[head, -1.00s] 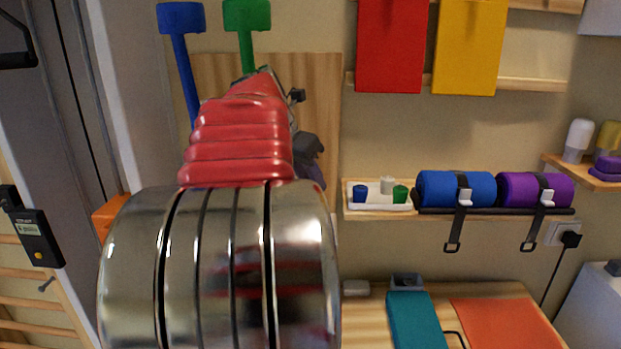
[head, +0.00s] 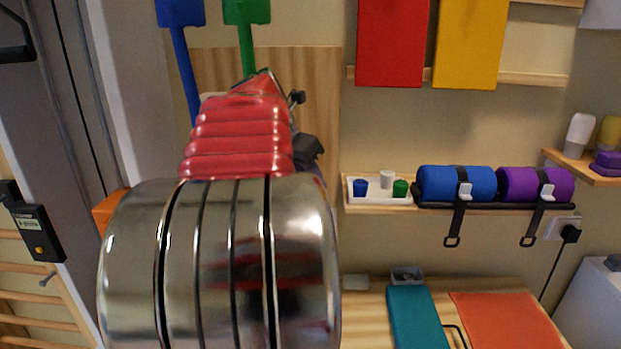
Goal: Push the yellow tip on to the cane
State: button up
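No yellow tip shows in the head view. A white tray (head: 379,197) on the wall shelf holds a small blue tip (head: 360,187), a white one (head: 387,179) and a green one (head: 400,188). A blue shaft with a block-shaped top (head: 184,75) and a green one (head: 247,45) stand against the wall at the upper left; they may be canes, and their lower parts are hidden behind my arm. My gripper is mostly hidden behind my own red and metal arm; only dark grey parts (head: 308,150) show at its right. Its fingers and anything between them cannot be seen.
A blue roll (head: 455,182) and a purple roll (head: 530,183) lie strapped on the shelf, right of the tray. Below, a wooden bench (head: 365,320) carries a teal pad (head: 415,320), an orange mat (head: 508,322) and a small grey box (head: 406,275). Wall bars stand at the left.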

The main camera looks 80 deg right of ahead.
jog(key=o, duration=1.2)
jog(key=shift+r, duration=0.1)
jog(key=shift+o, duration=0.6)
jog(key=o, duration=0.4)
jog(key=shift+r, duration=0.15)
jog(key=shift+r, duration=3.85)
jog(key=shift+s, duration=0.1)
